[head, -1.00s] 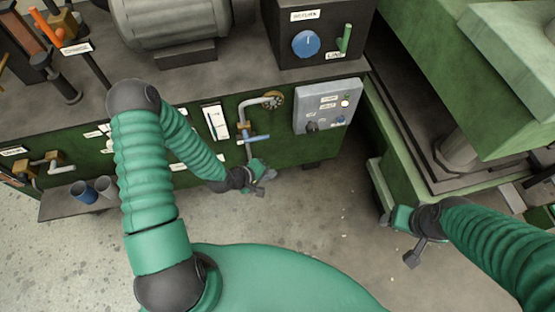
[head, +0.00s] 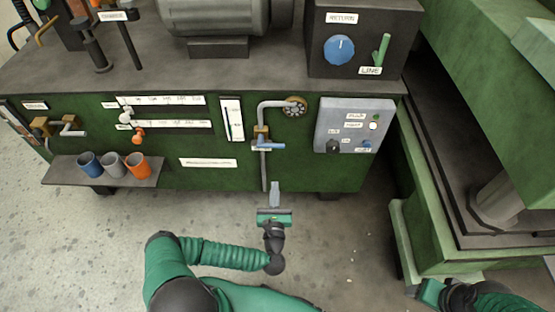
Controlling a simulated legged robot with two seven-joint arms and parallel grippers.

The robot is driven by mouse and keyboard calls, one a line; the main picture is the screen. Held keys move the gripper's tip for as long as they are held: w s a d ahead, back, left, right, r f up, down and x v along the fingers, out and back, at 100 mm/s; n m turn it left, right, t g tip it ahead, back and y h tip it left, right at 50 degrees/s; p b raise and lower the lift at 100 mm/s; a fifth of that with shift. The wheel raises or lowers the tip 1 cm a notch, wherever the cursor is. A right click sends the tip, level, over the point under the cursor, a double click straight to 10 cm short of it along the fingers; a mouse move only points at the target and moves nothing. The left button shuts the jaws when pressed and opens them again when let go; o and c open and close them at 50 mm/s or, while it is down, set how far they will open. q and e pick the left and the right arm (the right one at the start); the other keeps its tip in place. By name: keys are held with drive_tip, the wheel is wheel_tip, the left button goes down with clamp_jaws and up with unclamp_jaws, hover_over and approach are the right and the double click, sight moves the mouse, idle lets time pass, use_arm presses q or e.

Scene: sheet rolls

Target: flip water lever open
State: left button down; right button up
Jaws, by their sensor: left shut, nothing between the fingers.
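The water lever (head: 271,147) is a small blue handle on a brass valve in a grey bent pipe (head: 276,104), on the front of the green machine. The lever lies about level, pointing right across the pipe. My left gripper (head: 275,188) is shut and empty. Its fingers point toward the machine, below the lever in the picture and apart from it. My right gripper (head: 416,291) shows only in part at the bottom right, and its fingers are not clear.
A grey control box (head: 354,126) with knobs sits right of the pipe. A white gauge (head: 232,119) is left of it. A shelf (head: 68,173) holds blue, grey and orange cups at the left. A large green machine (head: 500,100) stands at the right. The floor in front is open.

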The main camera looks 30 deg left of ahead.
use_arm(q)
drive_tip(key=w+a+r+b, duration=0.2)
drive_tip(key=w+a+r, duration=0.2)
drive_tip(key=w, duration=0.5)
drive_tip(key=shift+w+a+r+b, duration=0.15)
drive_tip(key=shift+a+r+b, duration=0.2)
drive_tip(key=shift+a, duration=0.1)
drive_tip(key=shift+a+f, duration=0.1)
drive_tip(key=shift+a, duration=0.05)
